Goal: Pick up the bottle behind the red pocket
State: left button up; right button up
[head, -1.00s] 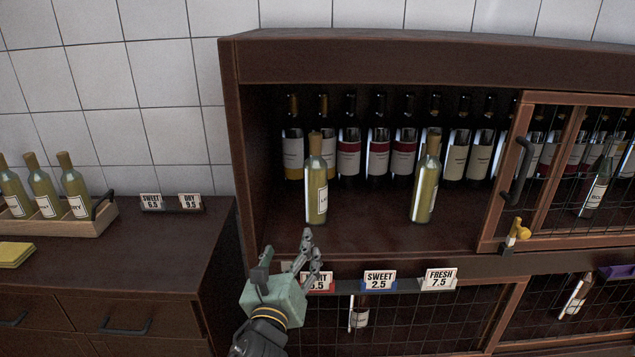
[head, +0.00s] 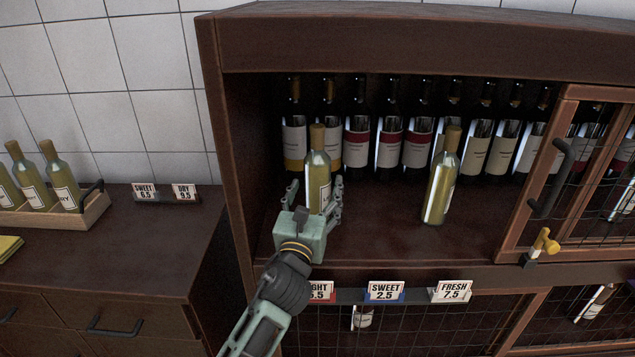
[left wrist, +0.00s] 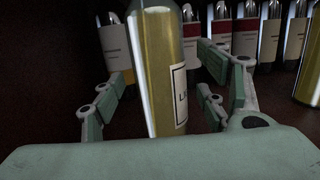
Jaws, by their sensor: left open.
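A yellow-green bottle (head: 318,172) stands upright on the cabinet shelf, behind the red price pocket (head: 321,292) at the left of the front rail. My left gripper (head: 314,192) is open, with its fingers on either side of this bottle. In the left wrist view the bottle (left wrist: 162,75) stands between the two open fingers, with a gap visible on the left side; contact on the right side is unclear. Its lower front is hidden by the gripper's palm. My right gripper is not in view.
A second yellow-green bottle (head: 441,178) stands to the right, behind the blue pocket (head: 384,290) and the white pocket (head: 452,290). Several dark bottles (head: 388,140) line the back. The cabinet's left wall (head: 228,160) is close by. A wooden tray (head: 85,213) of bottles stands far left.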

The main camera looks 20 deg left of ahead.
pick_arm(q)
jog(key=shift+w+r, duration=0.15)
jog(key=shift+w, duration=0.9)
jog(key=shift+w+a, duration=0.1)
jog(key=shift+w, duration=0.05)
jog(key=c, duration=0.7)
grip_shut()
jog(key=shift+r, duration=0.15)
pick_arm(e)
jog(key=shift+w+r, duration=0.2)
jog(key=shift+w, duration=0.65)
